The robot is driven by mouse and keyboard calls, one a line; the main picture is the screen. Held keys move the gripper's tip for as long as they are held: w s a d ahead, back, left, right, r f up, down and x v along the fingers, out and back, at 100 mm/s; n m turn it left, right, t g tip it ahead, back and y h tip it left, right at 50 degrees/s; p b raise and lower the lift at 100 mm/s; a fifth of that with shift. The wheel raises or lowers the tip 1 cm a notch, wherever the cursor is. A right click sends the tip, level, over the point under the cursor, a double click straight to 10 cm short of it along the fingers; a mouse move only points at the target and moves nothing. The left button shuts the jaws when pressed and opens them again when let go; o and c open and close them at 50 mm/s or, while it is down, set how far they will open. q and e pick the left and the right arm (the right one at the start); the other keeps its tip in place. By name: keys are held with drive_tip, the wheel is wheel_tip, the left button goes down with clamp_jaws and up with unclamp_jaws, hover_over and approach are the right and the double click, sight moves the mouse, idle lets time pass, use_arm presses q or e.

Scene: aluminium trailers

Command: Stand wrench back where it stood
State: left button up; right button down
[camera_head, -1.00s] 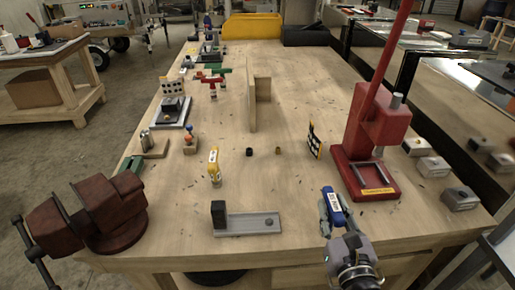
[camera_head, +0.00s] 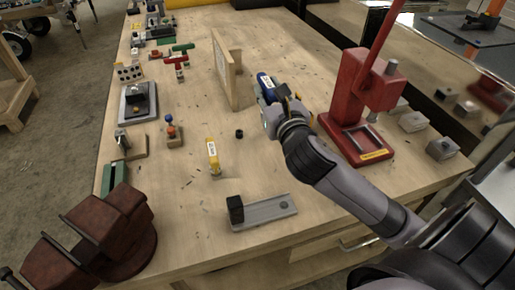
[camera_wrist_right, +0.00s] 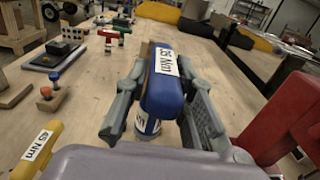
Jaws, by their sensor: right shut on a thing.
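My right gripper (camera_head: 272,108) is shut on a blue wrench (camera_head: 266,87) with a white label. In the right wrist view, the blue wrench (camera_wrist_right: 163,97) stands roughly upright between the two grey fingers (camera_wrist_right: 162,85), and its label appears to read 25 Nm. Whether its lower end touches the table is hidden. A yellow wrench (camera_head: 213,158) stands upright on the table to the left; its label reads 45 Nm in the right wrist view (camera_wrist_right: 38,148). Red (camera_head: 177,64) and green (camera_head: 183,49) T-shaped tools stand farther back. My left gripper is not in view.
An upright wooden panel (camera_head: 226,72) stands just left of my right gripper. A grey plate with a black block (camera_head: 267,209) lies in front. A vise (camera_head: 100,235) sits at front left. A small black cylinder (camera_head: 239,133) stands mid-table.

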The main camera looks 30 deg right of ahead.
drive_tip(key=shift+f+b, duration=1.65)
drive_tip(key=shift+f, duration=6.4)
drive_tip(key=shift+s+d+f, duration=0.1)
drive_tip(key=c, duration=1.4)
unclamp_jaws()
drive_tip(key=shift+f, duration=0.1)
drive_tip(key=shift+o, duration=0.2)
drive_tip(key=shift+s, duration=0.1)
drive_tip(key=b+v, duration=0.2)
drive_tip(key=v, duration=0.8)
drive_tip(key=shift+s, duration=0.3)
drive_tip(key=shift+s+a, duration=0.3)
drive_tip(key=shift+s, duration=0.25)
drive_tip(key=shift+r, duration=0.2)
